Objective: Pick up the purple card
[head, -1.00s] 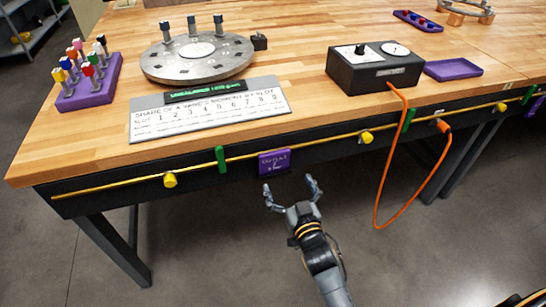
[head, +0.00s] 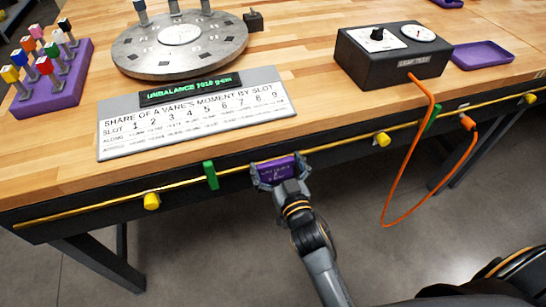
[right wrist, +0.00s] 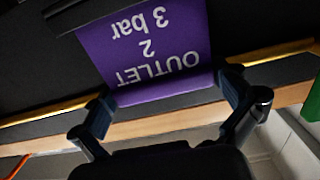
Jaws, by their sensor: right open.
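The purple card (head: 276,170) hangs at the front edge of the workbench, by the yellow line. In the right wrist view the card (right wrist: 150,50) shows upside down and reads "OUTLET 2 3 bar". My right gripper (head: 278,174) is at the card, its fingers spread to either side of it. In the right wrist view the open fingers (right wrist: 168,100) stand left and right of the card's near edge. I cannot tell whether they touch it. My left gripper is not in view.
The yellow line (head: 335,145) runs along the bench front with yellow knobs and green clips (head: 210,174). An orange hose (head: 392,190) hangs to the right from a black test box (head: 390,58). A printed board (head: 195,122) lies above the card.

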